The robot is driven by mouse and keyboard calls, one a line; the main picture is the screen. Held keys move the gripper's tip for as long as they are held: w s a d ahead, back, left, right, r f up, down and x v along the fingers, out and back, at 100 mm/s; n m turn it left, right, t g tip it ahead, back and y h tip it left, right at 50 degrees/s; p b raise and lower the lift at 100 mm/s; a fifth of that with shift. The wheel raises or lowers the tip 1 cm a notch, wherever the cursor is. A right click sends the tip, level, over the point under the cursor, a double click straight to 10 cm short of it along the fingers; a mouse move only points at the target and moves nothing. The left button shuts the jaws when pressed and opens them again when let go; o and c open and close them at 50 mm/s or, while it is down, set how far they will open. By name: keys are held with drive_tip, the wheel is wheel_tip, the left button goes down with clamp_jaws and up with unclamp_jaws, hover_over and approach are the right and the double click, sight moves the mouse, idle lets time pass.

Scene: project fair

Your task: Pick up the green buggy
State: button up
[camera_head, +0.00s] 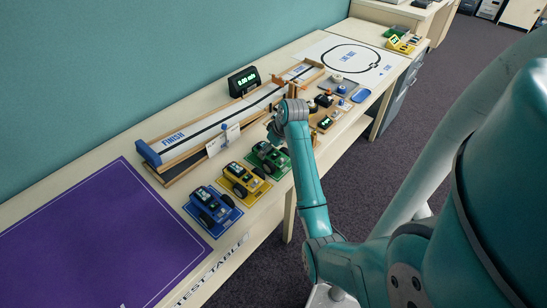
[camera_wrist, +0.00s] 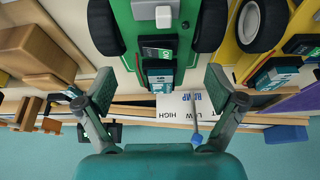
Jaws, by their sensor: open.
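The green buggy (camera_head: 268,157) stands on the bench at the end of a row of buggies, right of the yellow one. It has black wheels and dark electronics on top. In the wrist view the green buggy (camera_wrist: 158,25) fills the top middle, with a black wheel on each side. My gripper (camera_wrist: 159,85) is open and empty, its fingers spread apart just short of the buggy's near end. In the head view my gripper (camera_head: 274,130) hangs over the bench by the green buggy and partly hides behind my arm.
A yellow buggy (camera_head: 244,182) and a blue buggy (camera_head: 213,211) stand to the left. Behind lie a wooden FINISH track (camera_head: 181,139), a small sign (camera_head: 222,143) and a timer display (camera_head: 243,80). Boards and small parts (camera_head: 330,114) crowd the right. A purple mat (camera_head: 100,240) is clear.

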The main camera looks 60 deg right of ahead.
drive_tip(key=shift+x, duration=1.25)
drive_tip(key=c, duration=1.1)
drive_tip(key=shift+o, duration=0.2)
drive_tip(key=shift+r, duration=0.1)
